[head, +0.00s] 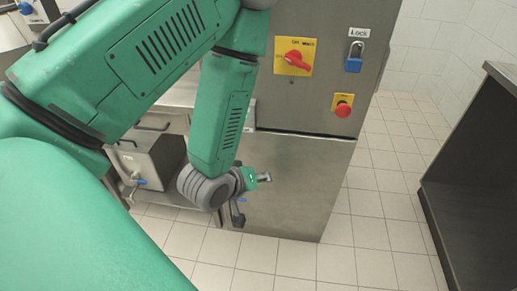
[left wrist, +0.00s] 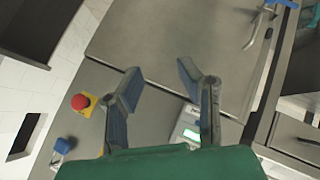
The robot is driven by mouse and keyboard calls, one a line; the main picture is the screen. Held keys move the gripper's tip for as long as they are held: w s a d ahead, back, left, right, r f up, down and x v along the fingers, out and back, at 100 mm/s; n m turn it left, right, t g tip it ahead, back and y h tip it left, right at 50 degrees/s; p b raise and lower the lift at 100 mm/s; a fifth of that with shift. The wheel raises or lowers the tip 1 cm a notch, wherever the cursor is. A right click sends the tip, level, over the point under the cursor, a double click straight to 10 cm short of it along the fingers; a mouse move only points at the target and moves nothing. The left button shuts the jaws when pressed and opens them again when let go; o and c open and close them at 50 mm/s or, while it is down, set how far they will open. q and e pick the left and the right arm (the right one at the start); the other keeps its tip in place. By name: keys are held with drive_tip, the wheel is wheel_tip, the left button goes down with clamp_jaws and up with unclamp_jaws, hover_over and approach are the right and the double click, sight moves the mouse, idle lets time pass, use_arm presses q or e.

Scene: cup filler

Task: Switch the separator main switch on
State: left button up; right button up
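The separator main switch (head: 295,61) is a red rotary handle on a yellow plate, high on the steel cabinet (head: 285,180) in the head view. Its red handle lies slanted, near horizontal. My left gripper (head: 253,198) hangs well below the switch, in front of the cabinet's lower panel. In the left wrist view the left gripper (left wrist: 158,70) has its two fingers spread apart with nothing between them. A sliver of yellow beside the left finger may be the switch plate; the rest is hidden there. My right gripper is not in view.
A blue padlock (head: 354,57) under a "Lock" label and a red emergency button (head: 343,106) on yellow are right of the switch. A small display box (left wrist: 188,125) is on the cabinet. A dark counter (head: 480,160) stands right; tiled floor (head: 375,200) between is free.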

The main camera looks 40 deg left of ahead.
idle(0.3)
use_arm(q)
drive_tip(key=shift+r, duration=0.1)
drive_tip(key=n+t+y+p, duration=0.2)
drive_tip(key=n+t+p, duration=0.35)
drive_tip(key=p, duration=0.85)
approach(292, 63)
drive_tip(key=s, duration=0.3)
drive_tip(key=shift+t, duration=0.35)
drive_tip(key=p+x, duration=0.1)
drive_tip(key=x, duration=1.3)
drive_tip(key=shift+w+d, duration=0.15)
clamp_jaws()
